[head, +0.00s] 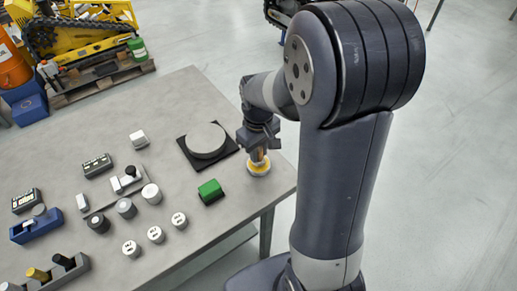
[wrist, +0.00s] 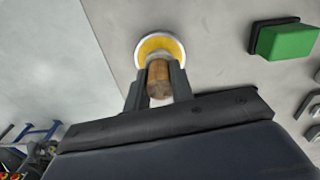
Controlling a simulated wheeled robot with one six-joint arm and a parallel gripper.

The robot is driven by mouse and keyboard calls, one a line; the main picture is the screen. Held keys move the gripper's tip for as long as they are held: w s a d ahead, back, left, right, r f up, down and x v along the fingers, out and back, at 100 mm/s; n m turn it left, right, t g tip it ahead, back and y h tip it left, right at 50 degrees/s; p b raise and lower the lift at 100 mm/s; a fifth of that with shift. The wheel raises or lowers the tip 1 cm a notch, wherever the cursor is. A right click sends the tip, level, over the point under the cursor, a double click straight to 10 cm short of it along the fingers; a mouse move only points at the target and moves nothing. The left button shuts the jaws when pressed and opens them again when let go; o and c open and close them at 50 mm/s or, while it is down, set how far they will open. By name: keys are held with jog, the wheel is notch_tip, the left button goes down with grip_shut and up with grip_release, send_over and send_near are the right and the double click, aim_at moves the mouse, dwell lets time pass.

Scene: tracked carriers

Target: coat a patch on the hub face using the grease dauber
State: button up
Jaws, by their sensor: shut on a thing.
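My gripper (head: 258,154) is shut on the wooden handle of the grease dauber (wrist: 158,82), near the table's right corner. Its two dark fingers (wrist: 157,88) sit on either side of the handle in the wrist view. Just beyond the handle is a round shallow dish (head: 259,173) with a pale rim and yellow grease; it also shows in the wrist view (wrist: 141,58). The dauber's lower end is hidden, so I cannot tell whether it touches the grease. The hub face, a flat grey disc (head: 205,139), lies on a black square plate (head: 190,160) left of my gripper.
A green block (head: 210,190) on a dark base stands left of the dish; it shows in the wrist view (wrist: 288,41). Several grey and white cylinders, switch boxes (head: 97,165) and a blue holder (head: 36,226) fill the table's left. The table edge runs close beside the dish.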

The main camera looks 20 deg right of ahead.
aim_at(259, 148)
jog(key=shift+f+b, duration=0.35)
jog(key=shift+f, duration=0.2)
dwell(1.8)
jog(key=shift+r, duration=0.1)
notch_tip(259, 148, up, 7)
jog(key=p, duration=0.6)
dwell(0.8)
